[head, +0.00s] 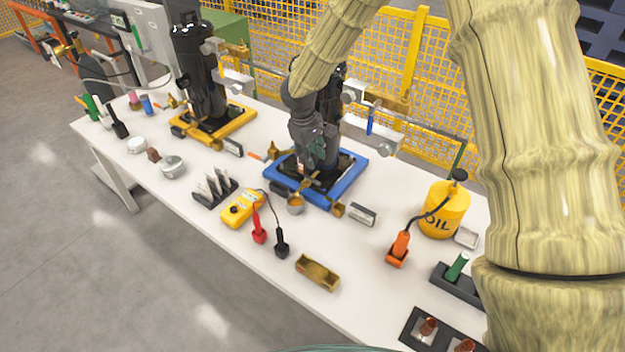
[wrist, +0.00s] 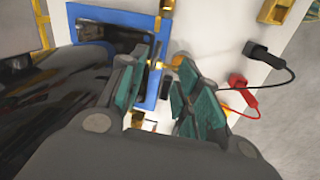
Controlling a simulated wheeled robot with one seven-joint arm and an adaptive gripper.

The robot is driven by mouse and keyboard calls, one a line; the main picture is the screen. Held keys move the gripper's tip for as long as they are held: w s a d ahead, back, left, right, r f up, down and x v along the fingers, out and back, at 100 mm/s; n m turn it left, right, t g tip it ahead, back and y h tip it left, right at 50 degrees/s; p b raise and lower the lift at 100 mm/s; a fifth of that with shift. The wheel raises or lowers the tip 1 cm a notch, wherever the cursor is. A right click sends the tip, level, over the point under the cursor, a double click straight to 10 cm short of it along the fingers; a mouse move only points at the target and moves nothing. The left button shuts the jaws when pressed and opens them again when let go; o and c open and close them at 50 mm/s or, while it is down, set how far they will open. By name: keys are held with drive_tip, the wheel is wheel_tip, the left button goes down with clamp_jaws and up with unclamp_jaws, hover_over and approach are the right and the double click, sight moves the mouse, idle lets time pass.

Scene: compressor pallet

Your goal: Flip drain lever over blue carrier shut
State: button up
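The blue carrier (head: 355,172) lies on the white bench with a dark compressor unit on it. It also shows in the wrist view (wrist: 92,14). A small brass fitting with a thin handle, seemingly the drain lever (head: 309,183), sits at the carrier's front edge above a small orange-brown cup (head: 295,204). My gripper (head: 318,160) is over the carrier, close behind the fitting. In the wrist view my gripper (wrist: 162,88) has its green-padded fingers apart with nothing clearly between them. The lever's exact angle is too small to tell, and contact with it cannot be told.
A yellow carrier (head: 243,118) with another dark unit stands to the left. A yellow meter (head: 240,208) with red and black probes, a brass tray (head: 317,272) and an oil can (head: 444,210) stand on the bench. A yellow mesh fence (head: 425,150) runs behind.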

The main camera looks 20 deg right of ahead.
sight(316, 181)
drive_tip(key=shift+w+d+f+p, duration=0.35)
drive_tip(key=shift+f+p, duration=0.1)
drive_tip(key=shift+f, duration=1.6)
drive_tip(key=shift+w+d+f+p, duration=0.3)
drive_tip(key=shift+w+f+p, duration=0.1)
drive_tip(key=shift+f, duration=1.6)
drive_tip(key=shift+w+d+f+p, duration=0.35)
drive_tip(key=shift+f+p, duration=0.1)
drive_tip(key=shift+f, duration=1.6)
clamp_jaws()
